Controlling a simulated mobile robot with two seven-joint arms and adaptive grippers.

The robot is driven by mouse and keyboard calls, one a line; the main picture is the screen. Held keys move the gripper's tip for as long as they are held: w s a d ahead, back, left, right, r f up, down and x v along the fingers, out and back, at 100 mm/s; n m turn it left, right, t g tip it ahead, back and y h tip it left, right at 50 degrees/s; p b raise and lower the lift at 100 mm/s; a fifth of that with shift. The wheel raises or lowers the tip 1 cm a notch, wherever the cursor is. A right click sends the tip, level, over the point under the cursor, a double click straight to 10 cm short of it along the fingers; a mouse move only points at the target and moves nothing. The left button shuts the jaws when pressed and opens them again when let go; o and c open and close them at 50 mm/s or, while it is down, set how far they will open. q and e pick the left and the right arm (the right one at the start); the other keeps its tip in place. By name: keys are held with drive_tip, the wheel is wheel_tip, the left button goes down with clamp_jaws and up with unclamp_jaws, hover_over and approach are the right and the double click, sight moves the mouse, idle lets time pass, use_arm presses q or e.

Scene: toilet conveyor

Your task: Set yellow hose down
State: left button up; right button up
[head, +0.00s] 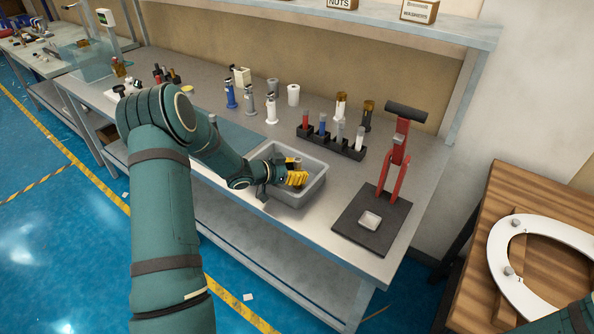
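My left gripper (282,174) reaches from the left over the grey bin (318,186) on the workbench. A ribbed yellow hose (297,179) is at its fingertips, over the inside of the bin, and the gripper appears shut on it. The fingers are small and partly hidden, and I cannot tell whether the hose touches the bin floor. My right gripper is not in view; only a bit of my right arm shows at the bottom right corner.
A black rack (331,149) with several cylinders stands behind the bin. A red press (392,165) on a dark base stands to its right. Blue and white bottles (271,108) stand at the back. A toilet seat (497,245) lies on a wooden surface at far right.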

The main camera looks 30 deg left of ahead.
use_arm(q)
drive_tip(key=shift+r, duration=0.15)
drive_tip(key=shift+s+a+r, duration=0.1)
drive_tip(key=shift+s+r, duration=0.05)
drive_tip(key=p+v, duration=0.1)
drive_tip(key=v, duration=1)
drive_tip(key=shift+s+p, duration=0.3)
drive_tip(key=shift+p, duration=0.05)
drive_tip(key=shift+a+r, duration=0.1)
